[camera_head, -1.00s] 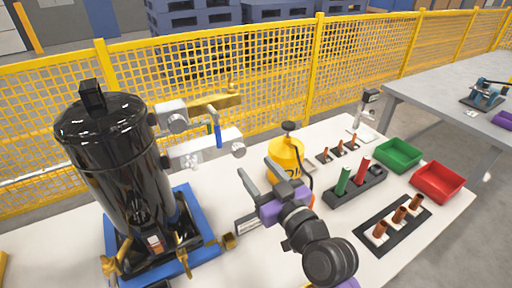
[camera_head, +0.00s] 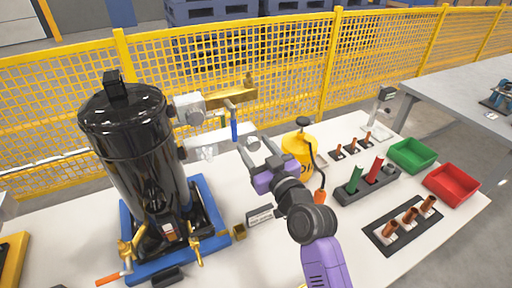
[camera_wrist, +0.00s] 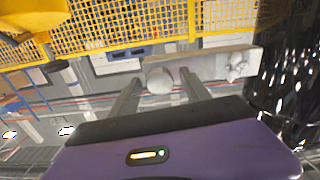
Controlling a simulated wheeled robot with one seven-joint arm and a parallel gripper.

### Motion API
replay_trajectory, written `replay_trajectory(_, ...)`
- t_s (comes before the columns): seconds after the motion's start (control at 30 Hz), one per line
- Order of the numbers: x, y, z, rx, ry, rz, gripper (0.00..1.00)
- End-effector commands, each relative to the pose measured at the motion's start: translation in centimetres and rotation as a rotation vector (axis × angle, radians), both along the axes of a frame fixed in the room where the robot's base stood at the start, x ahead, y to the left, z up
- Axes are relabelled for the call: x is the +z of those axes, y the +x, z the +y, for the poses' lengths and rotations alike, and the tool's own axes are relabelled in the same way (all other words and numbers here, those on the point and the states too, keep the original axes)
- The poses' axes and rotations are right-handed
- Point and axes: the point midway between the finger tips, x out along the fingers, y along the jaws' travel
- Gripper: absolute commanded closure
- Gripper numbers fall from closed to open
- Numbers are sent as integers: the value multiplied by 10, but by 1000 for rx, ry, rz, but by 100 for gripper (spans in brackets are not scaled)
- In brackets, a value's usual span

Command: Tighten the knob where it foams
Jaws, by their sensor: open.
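The black compressor tank (camera_head: 132,150) stands upright at left, with an upper pale block and knob (camera_head: 190,110) and a lower pale block (camera_head: 228,138) on its right side. A whitish, lumpy patch that looks like foam (camera_head: 207,153) sits at a fitting on the lower block; it also shows in the wrist view (camera_wrist: 237,68). A round pale knob (camera_wrist: 160,80) at the block's other end appears between my fingers in the wrist view. My gripper (camera_head: 254,146) is open and empty near that end; whether the fingers reach around the knob cannot be told.
A blue-handled lever (camera_head: 234,130) hangs between the blocks. A yellow spray bottle (camera_head: 297,150) stands close right of my gripper. Racks, a green bin (camera_head: 413,156) and a red bin (camera_head: 452,184) lie farther right. A yellow mesh fence (camera_head: 290,85) runs behind the table.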

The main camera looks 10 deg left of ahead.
Motion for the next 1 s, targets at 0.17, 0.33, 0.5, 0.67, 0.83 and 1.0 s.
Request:
replay_trajectory(0.17, 0, 0, 0, 0, 0, 0, 61)
replay_trajectory(0.33, 0, 0, 0, 0, 0, 0, 94)
replay_trajectory(0.5, 0, 0, 0, 0, 2, 1, 100)
replay_trajectory(0.67, 0, 0, 0, 0, 22, 15, 100)
replay_trajectory(0.83, 0, 0, 0, 0, 84, 57, 100)
replay_trajectory(1.0, 1, 0, 0, 1, 188, 127, 100)
